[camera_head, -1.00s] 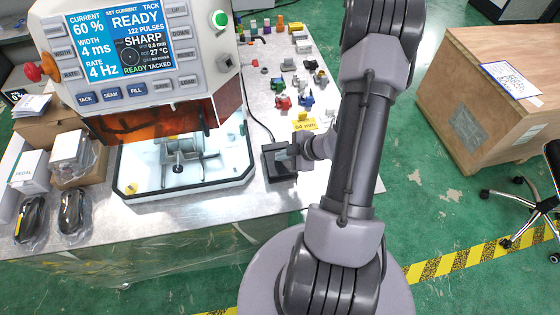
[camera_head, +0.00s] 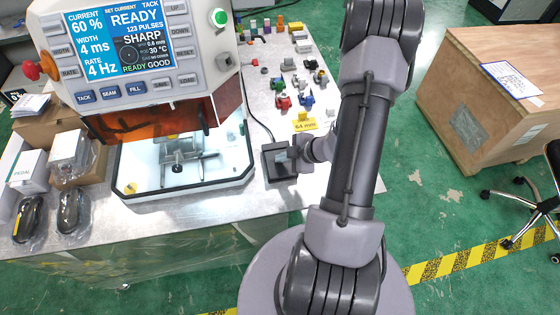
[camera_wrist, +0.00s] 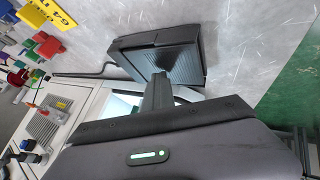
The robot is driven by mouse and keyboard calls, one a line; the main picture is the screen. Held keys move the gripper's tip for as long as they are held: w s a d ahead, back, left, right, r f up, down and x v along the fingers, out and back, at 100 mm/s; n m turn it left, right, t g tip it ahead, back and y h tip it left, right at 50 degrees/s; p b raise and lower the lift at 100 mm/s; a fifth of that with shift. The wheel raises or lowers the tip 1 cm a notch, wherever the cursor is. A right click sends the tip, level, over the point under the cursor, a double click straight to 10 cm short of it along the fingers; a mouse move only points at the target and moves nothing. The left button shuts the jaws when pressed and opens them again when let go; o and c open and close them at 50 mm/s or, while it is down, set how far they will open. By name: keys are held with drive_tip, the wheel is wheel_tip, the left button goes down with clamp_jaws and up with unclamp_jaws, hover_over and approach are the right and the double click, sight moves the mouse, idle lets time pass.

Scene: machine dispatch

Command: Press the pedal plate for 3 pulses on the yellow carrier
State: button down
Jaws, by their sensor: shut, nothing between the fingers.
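The black pedal (camera_head: 271,165) sits on the bench right of the machine. In the wrist view its ribbed plate (camera_wrist: 187,62) faces my gripper (camera_wrist: 160,78). My gripper (camera_head: 298,156) is shut and empty, its tips at or just over the plate's near edge; I cannot tell whether they touch. The machine screen (camera_head: 122,40) reads READY, 123 PULSES, SHARP, 30 °C and READY GOOD. A grey metal fixture (camera_head: 180,160) stands in the lit chamber. A small yellow piece (camera_head: 131,188) is at the chamber's front left corner. I cannot make out a yellow carrier for certain.
A yellow 64 mm tag (camera_head: 305,125) and several coloured parts (camera_head: 283,101) stand behind the pedal. A cable runs back from the pedal. Boxes (camera_head: 70,150) and bagged items (camera_head: 72,210) lie left. A wooden crate (camera_head: 490,110) stands on the floor at right.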

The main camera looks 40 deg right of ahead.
idle(0.3)
drive_tip(key=shift+w+r+p, duration=0.1)
drive_tip(key=shift+r+p, duration=0.9)
drive_tip(key=shift+p, duration=0.25)
drive_tip(key=shift+d, duration=0.1)
drive_tip(key=r+p, duration=0.1)
drive_tip(key=p, duration=0.1)
drive_tip(key=r+p, duration=0.1)
drive_tip(key=r, duration=0.1)
drive_tip(key=r+p, duration=0.2)
drive_tip(key=shift+w+d+p, duration=0.1)
drive_tip(key=shift+w+p, duration=0.15)
drive_tip(key=shift+p, duration=0.05)
